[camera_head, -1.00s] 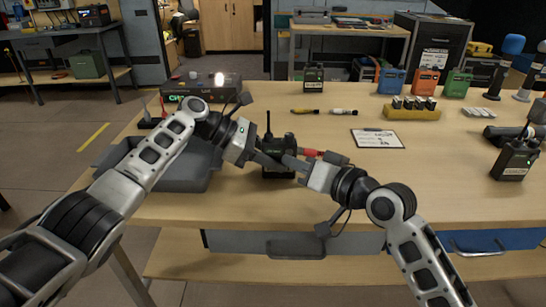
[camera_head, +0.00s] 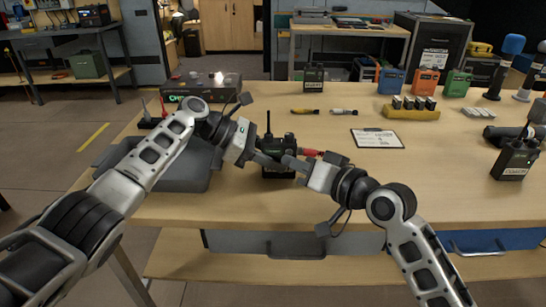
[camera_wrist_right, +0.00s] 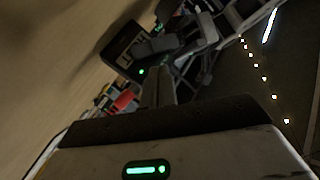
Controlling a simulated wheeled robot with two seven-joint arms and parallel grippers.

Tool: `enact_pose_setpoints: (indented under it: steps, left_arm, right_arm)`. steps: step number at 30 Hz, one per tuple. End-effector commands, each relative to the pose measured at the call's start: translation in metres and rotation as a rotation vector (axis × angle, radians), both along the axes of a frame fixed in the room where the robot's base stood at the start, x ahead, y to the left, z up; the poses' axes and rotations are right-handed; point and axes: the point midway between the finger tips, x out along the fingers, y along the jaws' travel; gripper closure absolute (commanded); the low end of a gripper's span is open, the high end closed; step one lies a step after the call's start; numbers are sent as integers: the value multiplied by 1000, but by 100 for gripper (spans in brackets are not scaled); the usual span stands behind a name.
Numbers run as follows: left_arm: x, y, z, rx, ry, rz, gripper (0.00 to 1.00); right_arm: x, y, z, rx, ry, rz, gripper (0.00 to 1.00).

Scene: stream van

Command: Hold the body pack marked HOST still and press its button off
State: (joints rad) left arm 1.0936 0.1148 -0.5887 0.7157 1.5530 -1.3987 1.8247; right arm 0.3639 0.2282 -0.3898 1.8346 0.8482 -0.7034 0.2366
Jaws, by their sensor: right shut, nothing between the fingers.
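A black body pack (camera_head: 279,148) with an antenna stands upright on the workbench at the middle of the head view. My fingers cover part of its front, and I cannot read its label. My left gripper (camera_head: 270,162) reaches it from the left, with one finger across its near side; the other finger is hidden. My right gripper (camera_head: 290,162) is shut and empty, its tips close in front of the pack; contact cannot be told. In the right wrist view the dark pack (camera_wrist_right: 122,48) shows a lit green light near the finger of my right gripper (camera_wrist_right: 158,82).
Other black packs stand at the back (camera_head: 313,78) and far right (camera_head: 515,160). A grey tray (camera_head: 180,178) lies under my left arm. A red object (camera_head: 310,153) is right behind the pack. Pens, a label card (camera_head: 377,138) and a yellow holder (camera_head: 411,113) lie beyond.

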Motion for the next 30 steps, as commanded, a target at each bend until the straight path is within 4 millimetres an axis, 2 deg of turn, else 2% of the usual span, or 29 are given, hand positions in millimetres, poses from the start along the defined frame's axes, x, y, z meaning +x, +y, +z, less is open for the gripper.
enact_pose_setpoints:
  steps: [30]
  left_arm:
    - [0, 0, 0, -1, -1, -1, 94]
  right_arm:
    - [9, 0, 0, 0, 0, 0, 100]
